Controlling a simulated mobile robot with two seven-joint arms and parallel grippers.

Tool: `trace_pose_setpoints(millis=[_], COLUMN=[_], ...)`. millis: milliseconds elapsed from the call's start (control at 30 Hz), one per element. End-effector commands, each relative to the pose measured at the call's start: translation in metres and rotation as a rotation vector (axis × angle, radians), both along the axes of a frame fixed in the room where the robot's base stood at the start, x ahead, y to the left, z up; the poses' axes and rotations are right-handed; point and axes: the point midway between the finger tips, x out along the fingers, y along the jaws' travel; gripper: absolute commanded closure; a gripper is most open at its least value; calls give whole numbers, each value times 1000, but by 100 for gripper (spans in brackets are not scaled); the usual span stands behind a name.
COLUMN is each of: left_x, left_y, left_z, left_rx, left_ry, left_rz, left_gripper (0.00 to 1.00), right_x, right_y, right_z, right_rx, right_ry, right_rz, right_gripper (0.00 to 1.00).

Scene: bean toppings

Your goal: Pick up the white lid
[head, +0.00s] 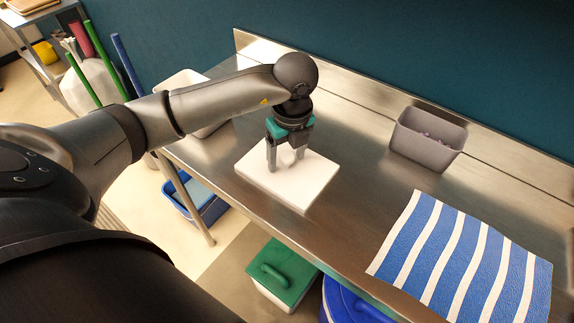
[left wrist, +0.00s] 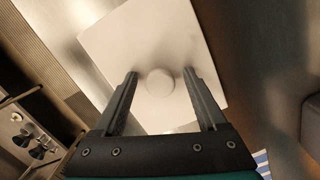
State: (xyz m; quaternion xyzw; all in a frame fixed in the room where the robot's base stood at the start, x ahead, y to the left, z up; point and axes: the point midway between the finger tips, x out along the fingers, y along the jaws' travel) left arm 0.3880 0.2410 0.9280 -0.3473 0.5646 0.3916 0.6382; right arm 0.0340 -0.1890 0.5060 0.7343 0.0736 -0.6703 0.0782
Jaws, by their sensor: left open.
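The white lid (head: 309,187) lies flat on the steel counter in the head view, a square plate. In the left wrist view the white lid (left wrist: 145,40) fills the middle and has a round knob (left wrist: 160,82) at its centre. My left gripper (head: 285,167) is open and points down over the lid. In the left wrist view its two fingers (left wrist: 160,76) stand on either side of the knob, with gaps between. The height of the fingertips over the lid is hard to tell. My right gripper is not in view.
A grey bin (head: 428,138) with small purplish things inside stands at the back right of the steel counter (head: 345,215). A blue and white striped cloth (head: 465,262) lies at the front right. A white container (head: 180,82) is partly behind my left arm.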

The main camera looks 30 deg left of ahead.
Motion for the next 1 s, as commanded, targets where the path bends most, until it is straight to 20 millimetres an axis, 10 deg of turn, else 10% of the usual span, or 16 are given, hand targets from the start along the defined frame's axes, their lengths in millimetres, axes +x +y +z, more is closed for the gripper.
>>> trace_pose_setpoints(millis=[200, 867, 1000], left_x=[0, 0, 0], left_y=[0, 0, 0], left_z=[-1, 0, 0], left_rx=[0, 0, 0], left_ry=[-1, -1, -1], left_rz=[0, 0, 0], left_gripper=[26, 100, 100], right_x=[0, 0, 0], right_y=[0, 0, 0], right_z=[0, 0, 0], right_rx=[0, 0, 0], right_ry=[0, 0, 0], right_rz=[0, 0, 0], right_gripper=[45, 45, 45])
